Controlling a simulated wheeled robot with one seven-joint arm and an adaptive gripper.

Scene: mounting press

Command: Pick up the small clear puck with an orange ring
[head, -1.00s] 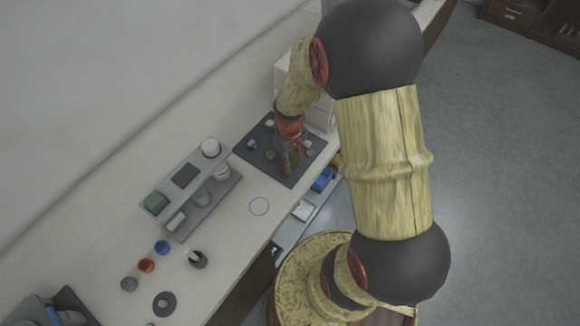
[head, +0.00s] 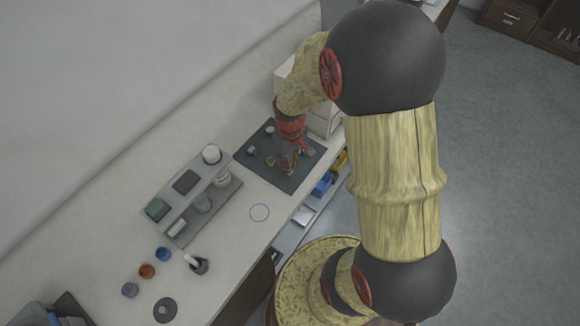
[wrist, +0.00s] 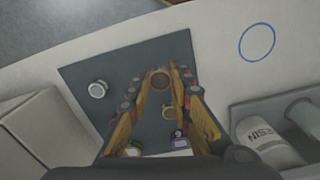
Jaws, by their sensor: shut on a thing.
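My gripper (wrist: 162,84) reaches down over the dark mat (wrist: 88,66), its two yellow-and-red fingers closed in around a small round puck (wrist: 160,77). This puck looks brownish with an orange-tinted rim; I cannot tell how clear it is. It sits between the fingertips, low over the mat, and I cannot tell whether it touches the mat. Another puck with a yellow-orange edge (wrist: 133,150) lies near the hand, partly hidden.
A white puck (wrist: 98,88) and a purplish puck (wrist: 178,134) also lie on the mat. A grey stand (head: 222,188) with a resin container (wrist: 262,136) is beside it. A blue ring mark (head: 260,212) lies on clear worktop. A pale box (wrist: 38,128) borders the mat.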

